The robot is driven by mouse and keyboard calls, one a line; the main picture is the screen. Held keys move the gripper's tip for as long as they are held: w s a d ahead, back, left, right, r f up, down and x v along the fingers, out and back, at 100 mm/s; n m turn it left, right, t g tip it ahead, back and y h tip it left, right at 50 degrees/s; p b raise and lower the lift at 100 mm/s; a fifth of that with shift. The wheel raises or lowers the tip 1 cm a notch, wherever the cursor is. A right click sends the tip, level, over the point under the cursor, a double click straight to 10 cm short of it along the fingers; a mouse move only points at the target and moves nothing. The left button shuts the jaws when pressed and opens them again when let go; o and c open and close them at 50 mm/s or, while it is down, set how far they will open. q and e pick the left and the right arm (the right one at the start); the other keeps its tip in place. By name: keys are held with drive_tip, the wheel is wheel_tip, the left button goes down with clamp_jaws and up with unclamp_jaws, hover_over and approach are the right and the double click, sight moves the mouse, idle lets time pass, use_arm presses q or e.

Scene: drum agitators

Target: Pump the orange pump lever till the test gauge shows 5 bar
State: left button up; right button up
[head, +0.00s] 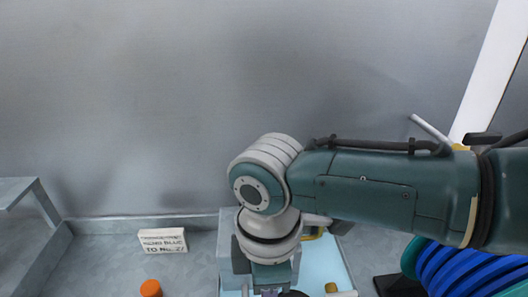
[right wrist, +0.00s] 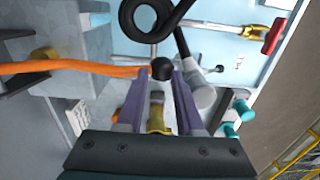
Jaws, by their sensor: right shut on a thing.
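The orange pump lever (right wrist: 70,68) runs in from the left edge of the right wrist view to my right gripper (right wrist: 160,72). A black round knob (right wrist: 162,69) sits between the purple fingertips, where the orange bar meets them. The right gripper is shut there; the left finger hides the join. In the head view the gripper (head: 270,292) is cut off by the bottom edge, and my right wrist covers the area behind it. An orange round-topped piece (head: 150,288) shows left of it; I cannot tell whether it belongs to the lever. No gauge face is readable. My left gripper is not in view.
A white lettered sign (head: 163,241) stands at the foot of the grey wall. Blue discs (head: 465,272) are at the lower right. In the right wrist view, a black coiled hose (right wrist: 128,14), a red valve handle (right wrist: 273,37) and turquoise knobs (right wrist: 230,130) surround the gripper.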

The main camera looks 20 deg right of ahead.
wheel_tip(320, 180, up, 14)
drive_tip(key=w+p, duration=0.1)
drive_tip(key=p, duration=1.1)
drive_tip(key=shift+w+d, duration=0.2)
drive_tip(key=shift+f, duration=0.1)
drive_tip(key=f+b, duration=0.3)
drive_tip(key=f, duration=0.1)
drive_tip(key=f+b, duration=0.4)
drive_tip(key=f, duration=0.1)
drive_tip(key=f+b, duration=0.4)
drive_tip(key=f, duration=0.1)
drive_tip(key=shift+s, duration=0.4)
wheel_tip(320, 180, up, 14)
drive_tip(key=w+p, duration=0.1)
drive_tip(key=p, duration=1.2)
